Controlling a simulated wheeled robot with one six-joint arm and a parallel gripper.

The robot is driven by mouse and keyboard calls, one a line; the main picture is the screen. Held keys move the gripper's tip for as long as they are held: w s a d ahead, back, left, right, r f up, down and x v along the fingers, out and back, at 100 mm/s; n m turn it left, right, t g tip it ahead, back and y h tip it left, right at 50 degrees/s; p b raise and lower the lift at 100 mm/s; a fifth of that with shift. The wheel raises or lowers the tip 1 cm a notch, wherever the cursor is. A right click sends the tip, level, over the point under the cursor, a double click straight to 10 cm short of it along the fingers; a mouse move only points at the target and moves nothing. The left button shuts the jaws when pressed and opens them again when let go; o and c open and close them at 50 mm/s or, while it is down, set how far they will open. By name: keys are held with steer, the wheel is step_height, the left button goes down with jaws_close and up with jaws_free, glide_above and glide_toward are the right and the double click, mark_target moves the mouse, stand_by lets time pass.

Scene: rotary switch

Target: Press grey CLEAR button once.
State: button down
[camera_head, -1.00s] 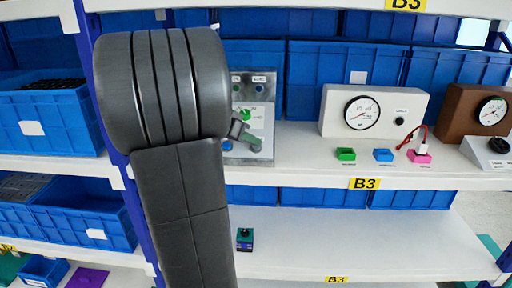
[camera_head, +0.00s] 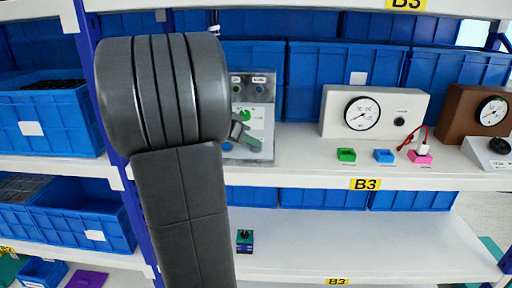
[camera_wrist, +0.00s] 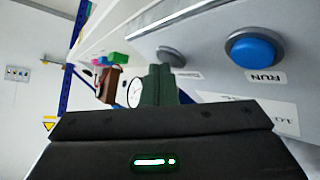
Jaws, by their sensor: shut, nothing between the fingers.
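The grey button (camera_wrist: 171,56) is a round cap on the panel's light face in the wrist view, with a small label beside it too slanted to read. The fingertips of my gripper (camera_wrist: 163,72) are shut, with nothing held, close beside this button. They overlap its lower edge in the picture, and I cannot tell whether they touch it.
A blue RUN button (camera_wrist: 253,50) sits right of the grey button in the wrist view. The panel stands on a white shelf (camera_head: 300,160), partly behind my arm. A white gauge box (camera_head: 410,105) and small green, blue and pink blocks (camera_head: 384,156) lie to the right.

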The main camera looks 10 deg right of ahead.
steer(key=shift+r, duration=0.1)
steer(key=shift+s+a+r, duration=0.1)
steer(key=shift+s+r, duration=0.2)
steer(key=shift+r, duration=0.35)
steer(key=shift+r, duration=0.1)
steer(key=r, duration=0.1)
steer(key=s+r+p, duration=0.1)
steer(key=r, duration=0.1)
steer(key=r+p, duration=0.1)
steer(key=shift+s+a+r, duration=0.2)
steer(key=shift+s+a, duration=0.05)
steer(key=shift+s, duration=0.15)
stand_by(0.3)
steer(key=shift+w+d+f+b, duration=0.1)
steer(key=shift+w+f+b, duration=0.15)
steer(key=shift+f, duration=0.3)
steer(key=shift+w+d+f+b, duration=0.1)
steer(key=shift+f+b, duration=0.2)
steer(key=shift+f, duration=0.25)
steer(key=shift+a+r+p, duration=0.1)
steer(key=shift+r+p, duration=0.3)
steer(key=shift+p, duration=0.25)
steer(key=p, duration=0.3)
steer(key=shift+s+r, duration=0.1)
steer(key=shift+r, duration=0.25)
